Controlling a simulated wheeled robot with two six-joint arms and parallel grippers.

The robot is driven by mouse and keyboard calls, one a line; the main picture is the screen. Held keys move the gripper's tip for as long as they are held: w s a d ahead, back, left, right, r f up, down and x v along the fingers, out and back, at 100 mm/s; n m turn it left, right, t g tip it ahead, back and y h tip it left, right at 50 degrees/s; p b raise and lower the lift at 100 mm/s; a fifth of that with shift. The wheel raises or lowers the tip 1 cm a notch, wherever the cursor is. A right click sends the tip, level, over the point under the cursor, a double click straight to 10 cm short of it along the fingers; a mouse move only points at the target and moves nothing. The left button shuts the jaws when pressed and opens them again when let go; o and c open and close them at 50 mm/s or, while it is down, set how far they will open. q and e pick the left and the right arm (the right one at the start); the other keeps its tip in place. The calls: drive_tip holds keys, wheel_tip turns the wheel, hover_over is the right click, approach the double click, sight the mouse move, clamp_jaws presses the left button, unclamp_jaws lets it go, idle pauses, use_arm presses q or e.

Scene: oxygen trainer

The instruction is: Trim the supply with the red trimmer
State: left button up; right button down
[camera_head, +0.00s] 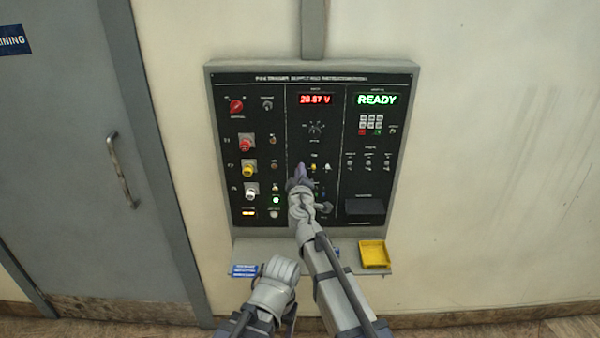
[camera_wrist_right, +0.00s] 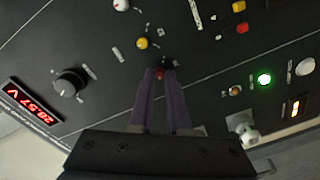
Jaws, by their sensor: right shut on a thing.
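The red trimmer (camera_wrist_right: 160,73) is a small red knob on the black panel. In the right wrist view only a bit of it shows between my right fingertips; in the head view my gripper hides it. My right gripper (camera_head: 298,171) is shut on it, its two dark fingers (camera_wrist_right: 164,72) pointing at the panel. The yellow trimmer (camera_wrist_right: 142,43) and white trimmer (camera_wrist_right: 120,5) are in line beside it.
A green READY display (camera_head: 377,99) is lit at upper right. A black rotary knob (camera_wrist_right: 70,82) is near the trimmers. Red, yellow and white knobs (camera_head: 249,170) stick out at left. A shelf below holds a yellow tray (camera_head: 374,254) and a blue card (camera_head: 245,270).

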drive_tip(key=shift+n, duration=1.5)
drive_tip(key=c, duration=0.9)
unclamp_jaws()
drive_tip(key=s, duration=0.7)
drive_tip(key=shift+s, duration=0.4)
